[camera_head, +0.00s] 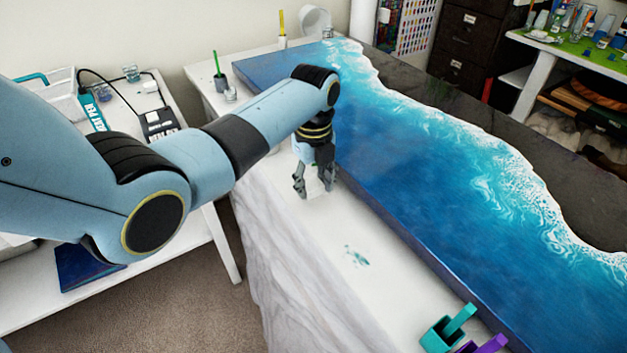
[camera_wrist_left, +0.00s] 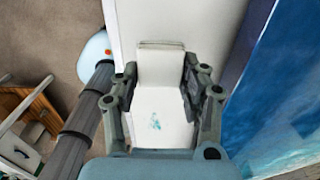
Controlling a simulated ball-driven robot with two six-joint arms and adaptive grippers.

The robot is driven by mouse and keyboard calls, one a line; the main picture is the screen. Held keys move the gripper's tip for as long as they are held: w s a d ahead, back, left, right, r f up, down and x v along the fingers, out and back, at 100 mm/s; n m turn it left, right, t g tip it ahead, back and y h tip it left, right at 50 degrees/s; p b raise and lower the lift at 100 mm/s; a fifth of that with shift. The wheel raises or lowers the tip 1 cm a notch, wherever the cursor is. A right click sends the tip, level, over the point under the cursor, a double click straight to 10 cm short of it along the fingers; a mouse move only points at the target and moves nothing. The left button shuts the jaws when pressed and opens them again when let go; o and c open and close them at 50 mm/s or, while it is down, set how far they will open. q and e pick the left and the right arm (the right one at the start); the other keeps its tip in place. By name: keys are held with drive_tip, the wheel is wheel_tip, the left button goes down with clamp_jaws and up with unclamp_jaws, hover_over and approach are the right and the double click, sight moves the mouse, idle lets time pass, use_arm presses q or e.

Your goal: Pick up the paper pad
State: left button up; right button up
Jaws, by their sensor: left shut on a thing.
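My left gripper (camera_head: 314,188) points down over the white table strip beside the blue resin piece in the head view. In the left wrist view my left gripper (camera_wrist_left: 158,88) has its fingers on either side of a white paper pad (camera_wrist_left: 161,64), shut on it. In the head view the pad is hard to make out against the white surface, so I cannot tell whether it is clear of the table. My right gripper is not in view.
The long blue and white resin piece (camera_head: 430,165) lies right of the gripper. A teal smear (camera_head: 356,256) marks the white table (camera_head: 330,290). A teal holder (camera_head: 440,336) stands at the near edge. A green brush in a cup (camera_head: 220,80) stands at the far left.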

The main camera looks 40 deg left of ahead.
use_arm(q)
drive_tip(key=d+r+p, duration=0.2)
drive_tip(key=d+r, duration=0.1)
drive_tip(key=shift+s, duration=0.4)
drive_tip(key=s+d+r, duration=0.2)
drive_tip(key=d+r, duration=0.2)
drive_tip(key=d, duration=0.4)
drive_tip(key=shift+s+r, duration=0.35)
drive_tip(key=shift+s, duration=0.05)
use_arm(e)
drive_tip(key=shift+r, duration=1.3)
use_arm(q)
drive_tip(key=shift+d, duration=0.1)
